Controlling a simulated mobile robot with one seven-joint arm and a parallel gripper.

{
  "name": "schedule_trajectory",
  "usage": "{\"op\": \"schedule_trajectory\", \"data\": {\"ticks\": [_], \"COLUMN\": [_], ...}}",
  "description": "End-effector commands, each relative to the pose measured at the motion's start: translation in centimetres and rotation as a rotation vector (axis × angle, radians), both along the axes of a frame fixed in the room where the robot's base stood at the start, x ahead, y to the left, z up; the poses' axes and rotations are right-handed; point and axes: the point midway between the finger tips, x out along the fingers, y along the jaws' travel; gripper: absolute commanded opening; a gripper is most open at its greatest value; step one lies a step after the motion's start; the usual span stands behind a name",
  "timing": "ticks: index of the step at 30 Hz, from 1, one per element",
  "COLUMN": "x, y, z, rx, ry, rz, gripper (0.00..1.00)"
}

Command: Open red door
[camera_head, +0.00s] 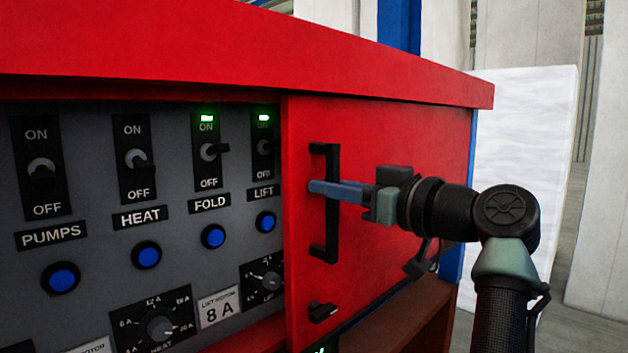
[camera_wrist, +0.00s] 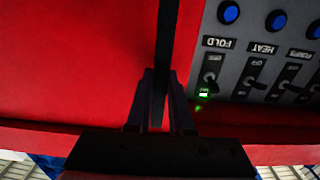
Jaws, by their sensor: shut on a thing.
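The red door (camera_head: 390,190) is a sliding-style panel on the right part of the cabinet front, beside the exposed grey switch panel. Its black vertical handle (camera_head: 331,230) stands near the door's left edge. My gripper (camera_head: 318,187) reaches in from the right with its blue-grey fingers at the upper part of the handle. It is shut on the handle. In the wrist view the handle (camera_wrist: 168,45) runs between the two fingers (camera_wrist: 160,95), with the red door (camera_wrist: 70,60) behind on the left.
The grey panel (camera_head: 95,210) holds PUMPS, HEAT, FOLD and LIFT switches with blue buttons and dials. Green lights show above FOLD and LIFT. A red top ledge (camera_head: 240,60) overhangs the door. A small black latch (camera_head: 322,312) sits low on the door. A white block (camera_head: 525,170) stands behind right.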

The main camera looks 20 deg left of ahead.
Motion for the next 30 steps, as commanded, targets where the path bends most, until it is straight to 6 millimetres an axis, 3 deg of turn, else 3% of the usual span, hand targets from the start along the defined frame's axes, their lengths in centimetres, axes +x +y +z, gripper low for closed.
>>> {"op": "schedule_trajectory", "data": {"ticks": [15, 30], "x": [4.8, 6.4], "y": [-2.0, -2.7], "z": [0.5, 0.2], "rx": [0.002, 0.000], "ry": [0.001, -0.001], "rz": [-0.001, -0.001], "gripper": [0.00, 0.00]}}
